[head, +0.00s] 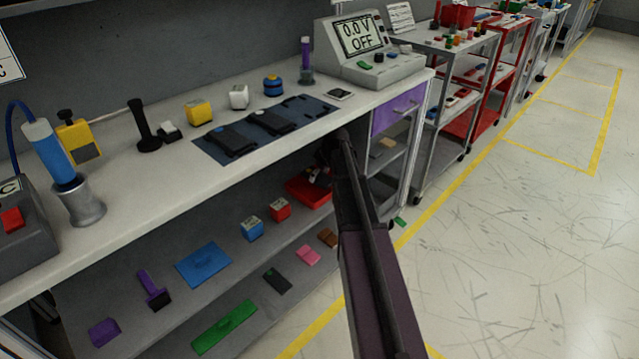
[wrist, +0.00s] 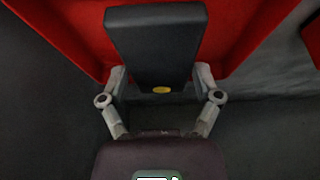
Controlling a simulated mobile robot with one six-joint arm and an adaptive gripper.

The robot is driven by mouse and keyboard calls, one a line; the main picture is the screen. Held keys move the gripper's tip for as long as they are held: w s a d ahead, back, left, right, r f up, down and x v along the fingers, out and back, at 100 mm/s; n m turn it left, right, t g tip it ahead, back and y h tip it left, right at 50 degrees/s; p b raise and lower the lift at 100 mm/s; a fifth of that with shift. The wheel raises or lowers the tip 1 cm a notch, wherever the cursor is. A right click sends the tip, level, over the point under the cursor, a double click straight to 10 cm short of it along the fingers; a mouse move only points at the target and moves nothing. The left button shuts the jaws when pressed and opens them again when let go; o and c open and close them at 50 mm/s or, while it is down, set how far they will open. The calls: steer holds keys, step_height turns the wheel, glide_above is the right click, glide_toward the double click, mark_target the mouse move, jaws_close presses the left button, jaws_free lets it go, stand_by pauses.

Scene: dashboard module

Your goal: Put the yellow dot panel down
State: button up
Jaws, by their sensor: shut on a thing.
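The yellow dot panel is a dark grey slab (wrist: 155,45) with a small yellow dot near its lower end in the wrist view. My gripper (wrist: 160,78) is shut on it, one finger on each side. A red tray (wrist: 262,28) lies behind and around the panel in that view. I cannot tell whether the panel touches the tray. In the head view the red tray (head: 308,195) is on the upper shelf under the bench, and my arm reaches in beside it. My fingers and the panel are mostly hidden there by the arm and bench edge.
The bench top (head: 345,115) is just above my arm. On the same shelf are a red block (head: 279,210), a blue block (head: 251,229) and a blue plate (head: 204,264). A purple drawer (head: 398,108) is to the right. The floor at right is open.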

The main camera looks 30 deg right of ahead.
mark_target(322, 178)
steer(key=shift+f+b, duration=1.7)
steer(key=shift+f, duration=0.05)
steer(key=shift+f, duration=0.1)
steer(key=o, duration=1)
steer(key=shift+c, duration=0.2)
steer(key=shift+r, duration=0.2)
steer(key=p+v, duration=0.5)
steer(key=shift+r, duration=0.1)
steer(key=s+d, duration=0.4)
steer(key=s, duration=0.7)
steer(key=shift+s, duration=0.15)
